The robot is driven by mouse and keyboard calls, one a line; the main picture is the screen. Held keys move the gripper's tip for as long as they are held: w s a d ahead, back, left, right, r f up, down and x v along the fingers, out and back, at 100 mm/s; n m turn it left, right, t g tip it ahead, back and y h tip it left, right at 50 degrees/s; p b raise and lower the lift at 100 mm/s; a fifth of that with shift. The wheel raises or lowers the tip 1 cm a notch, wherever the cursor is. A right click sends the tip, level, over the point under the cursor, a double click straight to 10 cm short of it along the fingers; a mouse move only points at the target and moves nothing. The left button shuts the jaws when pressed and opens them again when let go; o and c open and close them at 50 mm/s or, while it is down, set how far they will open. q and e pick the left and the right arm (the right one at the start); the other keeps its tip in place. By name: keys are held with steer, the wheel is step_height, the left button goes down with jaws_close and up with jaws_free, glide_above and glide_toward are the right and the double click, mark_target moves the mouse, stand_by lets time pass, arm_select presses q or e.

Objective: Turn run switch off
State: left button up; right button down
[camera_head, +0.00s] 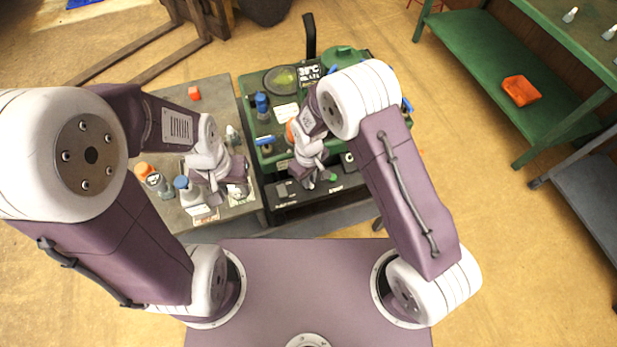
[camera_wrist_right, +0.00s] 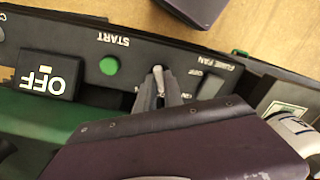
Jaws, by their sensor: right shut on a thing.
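A dark control panel is on the front of the green machine (camera_head: 333,62). My right gripper (camera_head: 312,182) reaches down to this panel, left of the green START button (camera_head: 333,178). In the right wrist view the panel appears upside down. The held switch's label is mostly hidden. A black block marked OFF (camera_wrist_right: 43,84) sits beyond START. My left gripper (camera_head: 215,188) hangs over the grey table; its jaw opening is unclear.
A green shelf unit (camera_head: 480,60) with an orange tray (camera_head: 521,90) stands at right. The floor between is clear.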

steer(key=shift+n, duration=0.5)
steer(key=c, duration=1.5)
jaws_free()
steer(key=shift+o, duration=0.2)
step_height(320, 180, up, 9)
